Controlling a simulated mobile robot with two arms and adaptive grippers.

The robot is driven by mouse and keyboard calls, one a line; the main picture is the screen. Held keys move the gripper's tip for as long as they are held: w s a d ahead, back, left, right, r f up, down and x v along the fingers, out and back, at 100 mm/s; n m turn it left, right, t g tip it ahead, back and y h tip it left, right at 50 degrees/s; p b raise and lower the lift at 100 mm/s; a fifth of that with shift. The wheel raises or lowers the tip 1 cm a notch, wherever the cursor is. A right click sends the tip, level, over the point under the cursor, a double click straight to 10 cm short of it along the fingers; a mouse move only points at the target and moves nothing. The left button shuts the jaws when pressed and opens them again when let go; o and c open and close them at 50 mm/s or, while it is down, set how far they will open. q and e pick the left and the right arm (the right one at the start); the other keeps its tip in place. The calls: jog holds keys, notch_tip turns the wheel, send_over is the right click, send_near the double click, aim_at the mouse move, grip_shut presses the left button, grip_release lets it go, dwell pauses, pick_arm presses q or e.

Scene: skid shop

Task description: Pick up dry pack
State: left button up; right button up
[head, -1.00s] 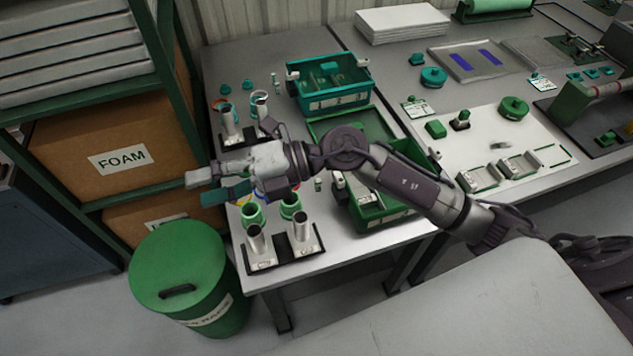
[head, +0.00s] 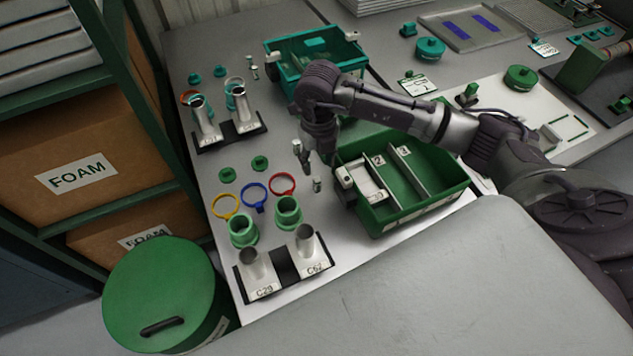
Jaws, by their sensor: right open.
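My right gripper (head: 321,148) hangs down over the table, left of the green bin (head: 424,210). Its fingers are mostly hidden under the wrist; it is open. No item is clearly marked as a dry pack. A small metal-and-white piece (head: 302,158) stands just left of the gripper, and a small cylinder (head: 317,185) stands just below it in the picture. I cannot tell whether either is the dry pack. The green bin has slots marked 2 and 3 and a pale block (head: 364,182) at its left side. My left gripper is out of view.
Metal tubes stand in a front holder (head: 286,270) and a rear holder (head: 228,132). Coloured rings (head: 255,197) and green collars (head: 288,212) lie between. A teal bin (head: 292,82) is behind my arm. A lidded green drum (head: 160,293) stands at the table's left.

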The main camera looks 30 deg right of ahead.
aim_at(317, 179)
jog(key=shift+w+f, duration=0.1)
jog(key=shift+f, duration=1.1)
jog(key=shift+a+f, duration=0.1)
jog(key=shift+f, duration=0.4)
notch_tip(317, 179, down, 4)
jog(key=shift+r+p, duration=0.15)
jog(key=shift+p, duration=0.45)
jog(key=shift+f, duration=0.4)
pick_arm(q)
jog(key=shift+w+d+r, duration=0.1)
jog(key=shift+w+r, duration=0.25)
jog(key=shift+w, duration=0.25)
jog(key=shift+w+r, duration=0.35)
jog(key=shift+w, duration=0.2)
pick_arm(e)
grip_shut()
